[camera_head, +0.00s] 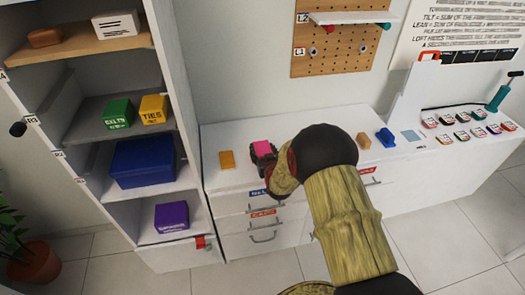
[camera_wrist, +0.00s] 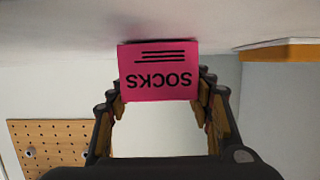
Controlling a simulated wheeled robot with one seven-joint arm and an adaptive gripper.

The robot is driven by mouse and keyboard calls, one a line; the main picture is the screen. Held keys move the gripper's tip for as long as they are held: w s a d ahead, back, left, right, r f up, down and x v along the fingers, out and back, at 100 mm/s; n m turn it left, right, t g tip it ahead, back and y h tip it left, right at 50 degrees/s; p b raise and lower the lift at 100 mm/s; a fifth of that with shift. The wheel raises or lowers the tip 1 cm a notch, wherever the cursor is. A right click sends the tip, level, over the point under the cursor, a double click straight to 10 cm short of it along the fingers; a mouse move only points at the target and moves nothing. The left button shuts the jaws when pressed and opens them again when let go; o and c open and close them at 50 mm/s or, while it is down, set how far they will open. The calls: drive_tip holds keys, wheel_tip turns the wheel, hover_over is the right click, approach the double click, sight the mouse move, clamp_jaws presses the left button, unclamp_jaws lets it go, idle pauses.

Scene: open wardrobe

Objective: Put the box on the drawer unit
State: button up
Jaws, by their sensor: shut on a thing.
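A pink box (camera_head: 263,147) is held by my gripper (camera_head: 265,160) over the left part of the white drawer unit (camera_head: 300,133). In the wrist view, the pink box (camera_wrist: 158,75) shows the word SOCKS upside down. My gripper (camera_wrist: 158,95) is shut on it, with a finger on each side. The box is at or very close to a white surface, with a dark shadow along its edge. I cannot tell whether it touches. My arm hides part of the unit's top and drawer fronts.
An orange block (camera_head: 227,160) lies left of the gripper. A tan block (camera_head: 364,140) and a blue item (camera_head: 385,138) lie to the right. The open wardrobe (camera_head: 178,60) stands at left, holding several boxes. A pegboard (camera_head: 335,55) hangs behind.

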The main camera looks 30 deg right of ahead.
drive_tip(key=shift+f, duration=0.15)
drive_tip(key=o, duration=1.2)
drive_tip(key=shift+c, duration=0.2)
drive_tip(key=shift+o, duration=0.3)
